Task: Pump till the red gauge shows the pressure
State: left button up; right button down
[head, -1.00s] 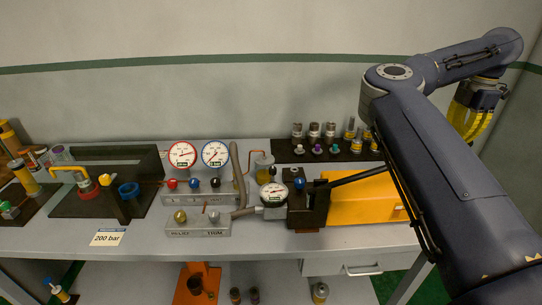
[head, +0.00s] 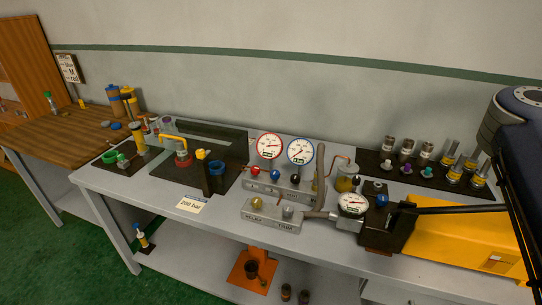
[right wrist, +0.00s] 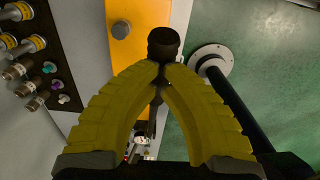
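The red-rimmed gauge (head: 270,145) stands upright on a grey valve block; its needle is too small to read. The card (head: 191,204) at the table's front edge reads 200 bar. The pump (head: 455,238) is a yellow tank with a dark head. Its black handle (head: 465,209) runs right toward my right arm. In the right wrist view, my right gripper's yellow fingers (right wrist: 162,72) close around the handle just below its round black end knob (right wrist: 163,42). The fingertips hide part of the rod. In the head view the right gripper is out of frame. My left gripper is in neither view.
A blue-rimmed gauge (head: 301,150) stands beside the red one, above red, blue and dark knobs. A small gauge (head: 352,204) sits by the pump head. Several fittings stand on a black mat (head: 367,167) behind. A wooden bench (head: 62,137) is at left.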

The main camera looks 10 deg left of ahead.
jog(key=shift+d+f, duration=0.2)
jog(key=shift+f, duration=0.9)
jog(key=shift+a+r, duration=0.2)
jog(key=shift+r, duration=0.65)
jog(key=shift+a+r, duration=0.2)
jog(key=shift+r, duration=0.65)
